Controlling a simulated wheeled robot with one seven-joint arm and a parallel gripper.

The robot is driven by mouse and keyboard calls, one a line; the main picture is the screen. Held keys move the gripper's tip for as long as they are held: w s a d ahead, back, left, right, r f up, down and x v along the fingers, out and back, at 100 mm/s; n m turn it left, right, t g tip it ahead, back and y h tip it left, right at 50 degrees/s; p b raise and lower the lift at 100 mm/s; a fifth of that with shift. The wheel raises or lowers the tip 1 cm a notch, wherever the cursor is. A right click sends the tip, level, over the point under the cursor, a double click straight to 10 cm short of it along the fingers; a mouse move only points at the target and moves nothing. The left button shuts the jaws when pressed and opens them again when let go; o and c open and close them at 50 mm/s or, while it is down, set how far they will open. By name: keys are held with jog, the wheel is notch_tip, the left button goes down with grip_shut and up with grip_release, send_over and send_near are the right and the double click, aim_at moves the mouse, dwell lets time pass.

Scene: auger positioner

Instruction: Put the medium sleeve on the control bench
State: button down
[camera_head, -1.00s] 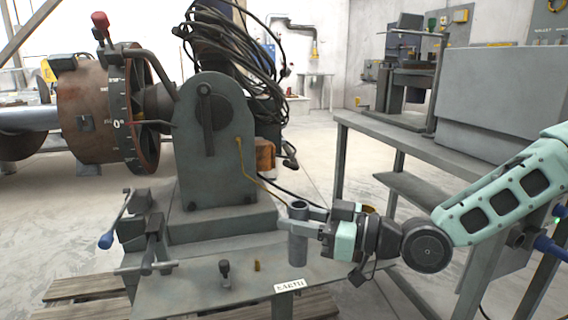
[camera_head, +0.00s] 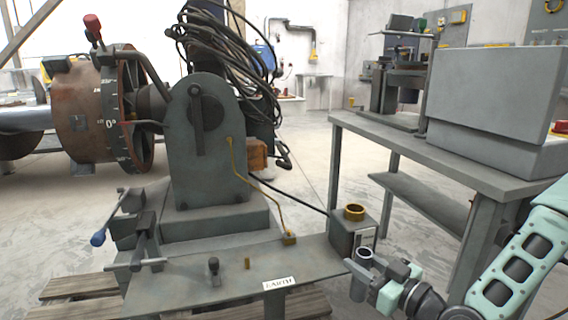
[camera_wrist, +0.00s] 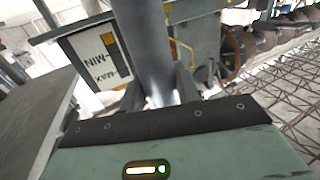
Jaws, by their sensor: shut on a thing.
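The medium sleeve (camera_head: 358,288) is a grey, upright, hollow cylinder. My gripper (camera_head: 369,266) is shut on it and holds it off the right front end of the positioner's base plate. I cannot tell the sleeve's size against others.
A grey cabinet (camera_head: 490,95) and a dark machine (camera_head: 402,75) stand on the bench; the top's left front strip is bare. A small box (camera_head: 352,238) with a brass ring (camera_head: 354,212) is just behind the gripper. The positioner (camera_head: 208,140) with cables stands left.

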jog(key=w+d+f+m+t+h, duration=0.3)
jog(key=d+f+m+h, duration=0.4)
jog(key=d+f, duration=0.8)
jog(key=d+h, duration=0.1)
jog(key=h, duration=0.2)
jog(key=shift+w+d+m+t+h, duration=0.15)
jog(key=shift+m+t+h, duration=0.15)
jog(key=shift+h, duration=0.1)
jog(key=s+r+p, duration=0.4)
jog(key=r+p, duration=1)
jog(key=p, duration=0.1)
jog(key=s+r+p, duration=0.5)
jog(key=r+p, duration=0.9)
jog(key=p, duration=0.2)
jog(key=shift+w, duration=0.1)
